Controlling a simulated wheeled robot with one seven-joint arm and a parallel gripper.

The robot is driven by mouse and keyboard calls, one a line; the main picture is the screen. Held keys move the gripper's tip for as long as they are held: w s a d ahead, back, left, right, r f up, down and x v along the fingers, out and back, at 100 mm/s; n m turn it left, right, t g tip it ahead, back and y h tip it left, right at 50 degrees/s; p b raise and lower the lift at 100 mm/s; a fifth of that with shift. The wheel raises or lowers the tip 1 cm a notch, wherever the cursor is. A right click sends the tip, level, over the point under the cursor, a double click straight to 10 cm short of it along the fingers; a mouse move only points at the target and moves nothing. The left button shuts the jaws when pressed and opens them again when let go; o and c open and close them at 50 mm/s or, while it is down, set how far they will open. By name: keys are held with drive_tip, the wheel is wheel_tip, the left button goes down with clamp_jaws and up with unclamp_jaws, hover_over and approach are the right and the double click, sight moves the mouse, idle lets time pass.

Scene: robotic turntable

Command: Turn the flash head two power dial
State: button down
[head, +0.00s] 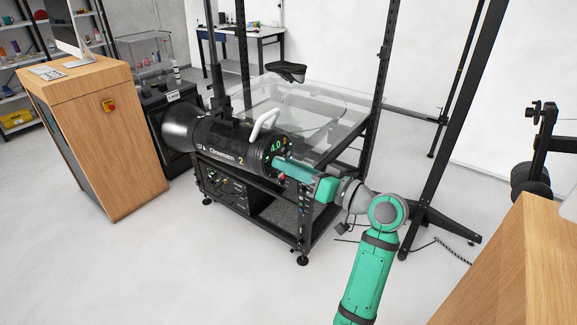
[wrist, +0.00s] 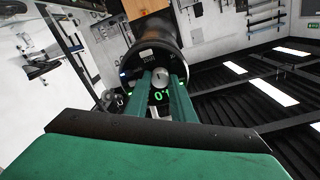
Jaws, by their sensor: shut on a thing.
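The flash head two (head: 222,141) is a black cylinder marked "2", lying across the black frame with its rear face toward my arm. Its green display (head: 275,146) reads 4.0 in the head view. In the wrist view, the power dial (wrist: 160,74) is a small grey round knob on the rear face, with green digits below it. My gripper (head: 281,162) reaches the rear face from the right. In the wrist view, its two green fingers (wrist: 161,82) are shut on the dial, one on each side. In the head view, the fingers hide the dial.
A white handle (head: 263,124) rises from the top of the flash head near my fingers. A clear glass sheet (head: 320,105) lies behind it on the black frame. A wooden cabinet (head: 105,137) stands at left, and a wooden surface (head: 515,270) is at the lower right.

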drive_tip(key=c, duration=1.5)
unclamp_jaws()
drive_tip(key=shift+s+d, duration=0.1)
drive_tip(key=v, duration=1)
drive_tip(key=shift+s+d, duration=0.2)
